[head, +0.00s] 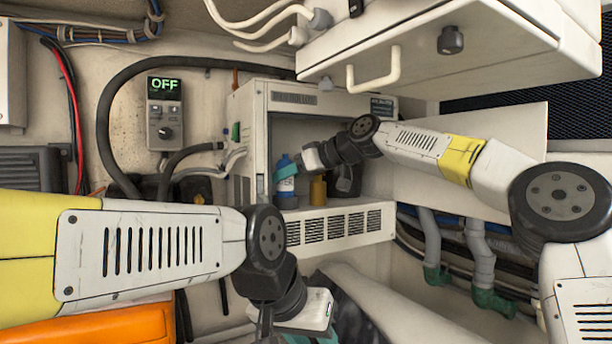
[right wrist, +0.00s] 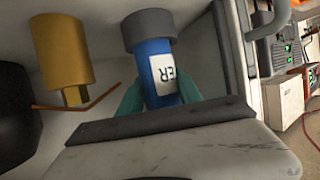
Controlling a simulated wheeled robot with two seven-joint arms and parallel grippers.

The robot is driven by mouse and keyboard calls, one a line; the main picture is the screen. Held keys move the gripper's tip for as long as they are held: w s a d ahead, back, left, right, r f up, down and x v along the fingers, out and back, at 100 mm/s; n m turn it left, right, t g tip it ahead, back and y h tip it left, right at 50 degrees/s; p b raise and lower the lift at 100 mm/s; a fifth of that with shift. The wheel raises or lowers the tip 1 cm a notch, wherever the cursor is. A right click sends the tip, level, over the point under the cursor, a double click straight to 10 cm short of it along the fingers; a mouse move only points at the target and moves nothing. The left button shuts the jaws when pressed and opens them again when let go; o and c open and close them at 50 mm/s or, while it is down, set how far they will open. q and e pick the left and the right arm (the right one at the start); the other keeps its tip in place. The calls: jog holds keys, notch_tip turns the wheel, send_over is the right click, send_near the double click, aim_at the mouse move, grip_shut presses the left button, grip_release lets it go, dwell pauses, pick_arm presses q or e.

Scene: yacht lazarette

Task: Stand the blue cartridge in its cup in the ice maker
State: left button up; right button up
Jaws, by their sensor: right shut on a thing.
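The blue cartridge (head: 285,190) is upright inside the ice maker (head: 313,226), at the left of its open bay. It also shows in the right wrist view (right wrist: 157,72), upside down in the picture, with a white label. A wide grey ring or cup (right wrist: 149,27) surrounds its lower end; I cannot tell whether this is the seat or part of the cartridge. My right gripper (head: 287,171) reaches in from the right, its teal fingers shut around the cartridge's upper part. My left gripper (head: 312,312) is low in front of the ice maker; its fingertips do not show clearly.
A brass cylinder (head: 318,190) stands just right of the cartridge, with a thin copper tube (right wrist: 95,101) beside it. A dark round part (right wrist: 20,110) is farther along. A white cabinet with a handle (head: 374,70) overhangs the bay. A control box (head: 164,112) reads OFF.

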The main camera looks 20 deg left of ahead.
jog(key=shift+f, duration=0.7)
jog(key=o, duration=1.5)
jog(key=shift+c, duration=0.2)
jog(key=v, duration=0.7)
jog(key=shift+s+d+r, duration=0.1)
jog(key=shift+s+d, duration=0.05)
jog(key=shift+d, duration=0.2)
jog(key=s+d, duration=0.8)
jog(key=d, duration=0.1)
dwell(0.6)
